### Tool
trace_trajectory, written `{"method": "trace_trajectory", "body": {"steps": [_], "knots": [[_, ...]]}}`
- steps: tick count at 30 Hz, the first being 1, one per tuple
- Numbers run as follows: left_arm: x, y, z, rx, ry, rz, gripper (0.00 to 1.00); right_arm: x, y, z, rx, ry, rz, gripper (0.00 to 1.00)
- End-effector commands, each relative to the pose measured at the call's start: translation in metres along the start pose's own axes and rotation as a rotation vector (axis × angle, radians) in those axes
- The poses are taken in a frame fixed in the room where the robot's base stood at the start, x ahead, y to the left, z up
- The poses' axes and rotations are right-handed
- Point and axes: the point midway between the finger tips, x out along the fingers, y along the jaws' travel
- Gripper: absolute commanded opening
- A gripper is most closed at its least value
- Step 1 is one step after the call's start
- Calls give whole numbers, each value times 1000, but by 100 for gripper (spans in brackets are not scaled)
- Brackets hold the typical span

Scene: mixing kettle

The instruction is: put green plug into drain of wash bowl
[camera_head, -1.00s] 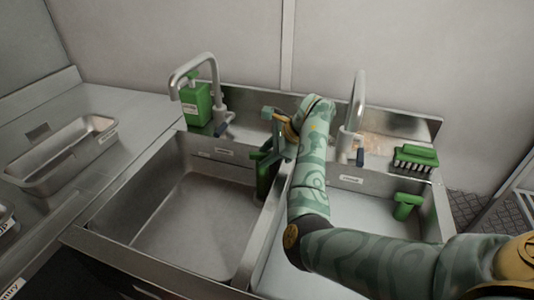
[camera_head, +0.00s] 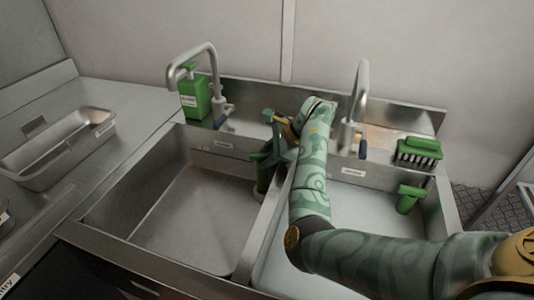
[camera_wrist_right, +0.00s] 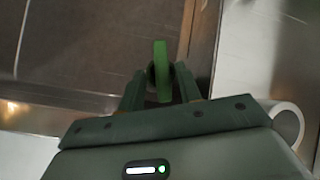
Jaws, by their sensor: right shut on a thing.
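A green plug (camera_head: 263,180) is in my right gripper (camera_head: 265,157), upright at the right wall of the left basin (camera_head: 185,215), by the divider. In the right wrist view the plug's green handle (camera_wrist_right: 162,72) stands between the two fingers of the gripper (camera_wrist_right: 160,84), which are shut on it. The lower part of the plug is hidden in that view. A second green T-shaped piece (camera_head: 408,197) is at the right wall of the right basin (camera_head: 345,230). The basin labels are too small to read, and no drain is clearly visible. My left gripper is not in view.
A left faucet (camera_head: 205,50) and a right faucet (camera_head: 361,90) stand behind the basins. A green soap bottle (camera_head: 194,98) and a green brush (camera_head: 419,149) sit on the back ledge. A metal tray (camera_head: 60,145) is on the left counter. The left basin floor is clear.

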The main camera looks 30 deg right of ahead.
Motion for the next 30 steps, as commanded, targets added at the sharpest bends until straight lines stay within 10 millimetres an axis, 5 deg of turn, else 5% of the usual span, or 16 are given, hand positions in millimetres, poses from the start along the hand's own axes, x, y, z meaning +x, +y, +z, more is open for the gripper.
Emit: {"method": "trace_trajectory", "body": {"steps": [23,24,26,30], "knots": [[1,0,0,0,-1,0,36,3,1,-2,0,-1,4,0],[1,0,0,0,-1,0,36,3,1,-2,0,-1,4,40],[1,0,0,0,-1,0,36,3,1,-2,0,-1,4,56],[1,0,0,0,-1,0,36,3,1,-3,0,0,4,59]]}}
